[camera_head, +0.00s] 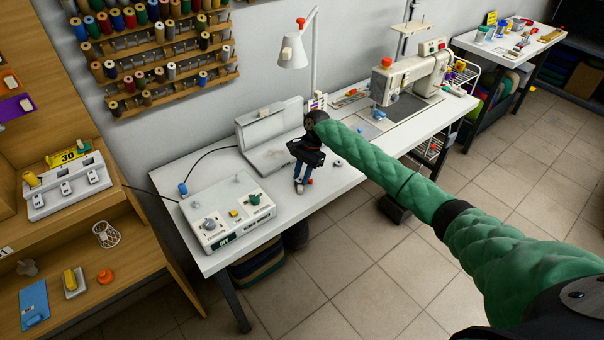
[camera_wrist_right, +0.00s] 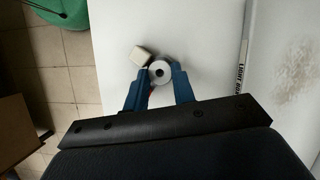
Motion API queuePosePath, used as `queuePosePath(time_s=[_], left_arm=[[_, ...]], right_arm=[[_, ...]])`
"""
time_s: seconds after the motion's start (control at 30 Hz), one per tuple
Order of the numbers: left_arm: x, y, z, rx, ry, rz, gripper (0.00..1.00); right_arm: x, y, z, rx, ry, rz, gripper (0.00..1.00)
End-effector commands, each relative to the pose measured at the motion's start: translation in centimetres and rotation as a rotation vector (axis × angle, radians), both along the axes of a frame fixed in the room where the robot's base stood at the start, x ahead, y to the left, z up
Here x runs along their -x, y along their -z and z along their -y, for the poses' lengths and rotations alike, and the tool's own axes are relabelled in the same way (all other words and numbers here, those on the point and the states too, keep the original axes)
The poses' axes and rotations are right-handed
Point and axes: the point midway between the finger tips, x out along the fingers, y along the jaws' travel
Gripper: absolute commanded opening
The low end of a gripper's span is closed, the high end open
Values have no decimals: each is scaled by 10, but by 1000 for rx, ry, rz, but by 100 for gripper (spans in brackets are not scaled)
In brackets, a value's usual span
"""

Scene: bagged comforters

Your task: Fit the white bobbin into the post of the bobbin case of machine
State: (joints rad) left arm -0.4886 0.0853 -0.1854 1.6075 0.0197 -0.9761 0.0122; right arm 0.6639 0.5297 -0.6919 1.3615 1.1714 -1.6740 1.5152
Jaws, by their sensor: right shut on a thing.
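My right gripper (camera_head: 301,186) reaches down to the front edge of the white table, between the control box and the sewing machine. In the wrist view its blue fingers (camera_wrist_right: 158,80) are closed around a round, pale bobbin (camera_wrist_right: 160,65) with a dark centre hole, seen end-on. In the head view the gripper mostly hides the bobbin. The white sewing machine (camera_head: 414,75) stands further right on the table. Its bobbin case and post cannot be made out. My left gripper is in neither view.
A cream block (camera_wrist_right: 139,55) lies close beside the bobbin. The control box (camera_head: 228,212) stands at the table's left end, the light box (camera_head: 272,150) behind the gripper, and a lamp (camera_head: 293,50) behind that. A wooden shelf unit (camera_head: 130,262) is at the left.

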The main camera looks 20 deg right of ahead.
Motion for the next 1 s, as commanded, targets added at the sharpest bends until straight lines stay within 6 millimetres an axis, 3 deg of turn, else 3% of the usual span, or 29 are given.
queuePosePath(time_s=[0.4,0.43,0.53,0.93,1.0], left_arm=[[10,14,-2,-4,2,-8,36],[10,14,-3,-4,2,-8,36],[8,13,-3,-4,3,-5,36],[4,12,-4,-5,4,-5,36],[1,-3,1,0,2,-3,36]], right_arm=[[1,7,0,1,-1,-2,5],[1,7,0,1,-1,-2,27],[1,7,0,1,-1,-2,47],[1,4,0,0,0,-1,47],[0,0,0,0,-1,0,47]])
